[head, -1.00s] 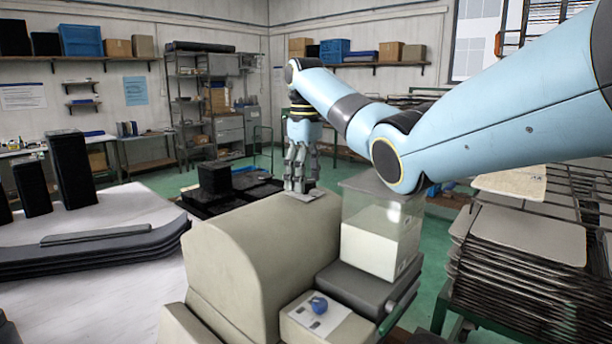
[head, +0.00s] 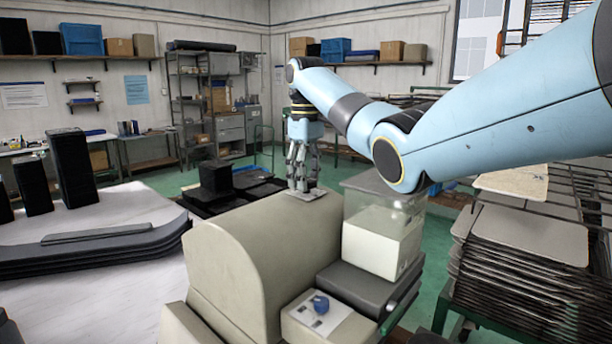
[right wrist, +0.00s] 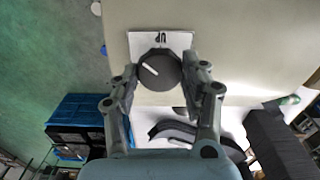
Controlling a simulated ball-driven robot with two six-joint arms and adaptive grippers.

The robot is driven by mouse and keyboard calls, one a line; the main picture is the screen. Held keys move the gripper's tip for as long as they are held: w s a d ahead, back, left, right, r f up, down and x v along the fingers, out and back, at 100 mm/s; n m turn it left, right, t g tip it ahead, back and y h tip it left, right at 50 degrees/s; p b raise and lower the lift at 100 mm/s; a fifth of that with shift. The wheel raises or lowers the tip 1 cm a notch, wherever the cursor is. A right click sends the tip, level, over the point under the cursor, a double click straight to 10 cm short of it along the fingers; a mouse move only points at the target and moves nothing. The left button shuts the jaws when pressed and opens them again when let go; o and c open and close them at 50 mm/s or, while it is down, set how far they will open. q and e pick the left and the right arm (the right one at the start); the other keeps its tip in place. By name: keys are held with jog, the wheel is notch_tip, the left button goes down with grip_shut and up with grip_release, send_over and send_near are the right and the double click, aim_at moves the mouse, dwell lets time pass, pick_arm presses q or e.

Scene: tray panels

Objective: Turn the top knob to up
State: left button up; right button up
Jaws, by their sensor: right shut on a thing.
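The top knob (right wrist: 160,69) is a round dark knob on a white plate (right wrist: 135,42) on top of the beige machine. It shows in the right wrist view, with a white pointer mark slanting across its left part. Printed letters on the plate, beyond the knob, look like an upside-down "UP"; the mark does not point straight at them. My right gripper (right wrist: 160,82) has its fingers on both sides of the knob, shut on it. In the head view the right gripper (head: 303,180) stands upright over the plate and its fingers hide the knob. My left gripper is not in view.
The beige machine (head: 225,260) has a blue knob (head: 320,303) on a lower front panel. A clear-topped white box (head: 375,250) stands right of the hump, below my right arm. A table with dark panels (head: 100,250) is at left, stacked trays (head: 525,235) at right.

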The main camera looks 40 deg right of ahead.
jog(key=m, duration=0.5)
jog(key=shift+m, duration=2.3)
jog(key=o, duration=1.2)
